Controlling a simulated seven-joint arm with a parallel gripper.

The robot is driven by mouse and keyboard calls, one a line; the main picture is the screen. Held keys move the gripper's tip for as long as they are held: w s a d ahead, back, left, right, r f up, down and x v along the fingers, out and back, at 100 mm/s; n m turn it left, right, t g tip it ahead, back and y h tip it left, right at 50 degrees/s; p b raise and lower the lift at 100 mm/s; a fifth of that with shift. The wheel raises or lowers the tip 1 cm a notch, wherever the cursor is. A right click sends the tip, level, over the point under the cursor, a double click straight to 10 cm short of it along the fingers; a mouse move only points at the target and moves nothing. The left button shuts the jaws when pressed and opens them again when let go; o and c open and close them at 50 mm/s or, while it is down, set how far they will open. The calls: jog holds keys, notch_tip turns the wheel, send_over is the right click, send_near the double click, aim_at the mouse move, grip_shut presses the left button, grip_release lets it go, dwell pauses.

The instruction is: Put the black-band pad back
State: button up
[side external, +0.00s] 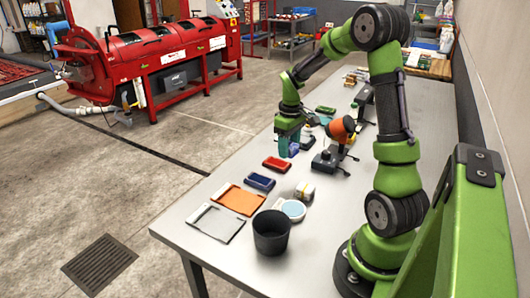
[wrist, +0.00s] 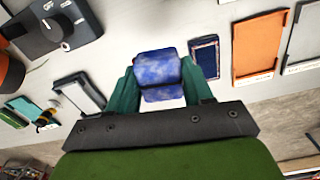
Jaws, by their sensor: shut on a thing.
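My gripper (side external: 288,143) hangs over the far part of the grey table, with its teal fingers pointing down. It is shut on a blue mottled pad (wrist: 158,70), which sits between both fingers in the wrist view. In the wrist view a black-framed tray (wrist: 68,84) with a pale inside lies left of the gripper. A dark blue tray (wrist: 205,60) lies right of the held pad, apart from it. The blue tray also shows in the side view (side external: 260,182), beside a red one (side external: 277,163).
An orange tray (side external: 240,198) and a grey tray (side external: 213,224) lie toward the near left edge. A dark cup (side external: 271,233), a round light-blue dish (side external: 293,210) and a white roll (side external: 304,191) stand nearby. A black device (side external: 328,160) and an orange tool (side external: 341,128) stand right of the gripper.

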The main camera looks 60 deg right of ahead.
send_over(315, 181)
jog(key=shift+n, duration=0.8)
notch_tip(315, 181, down, 9)
jog(key=shift+f, duration=0.1)
jog(key=shift+f, duration=0.15)
jog(key=o, duration=0.9)
jog(key=shift+o, duration=0.2)
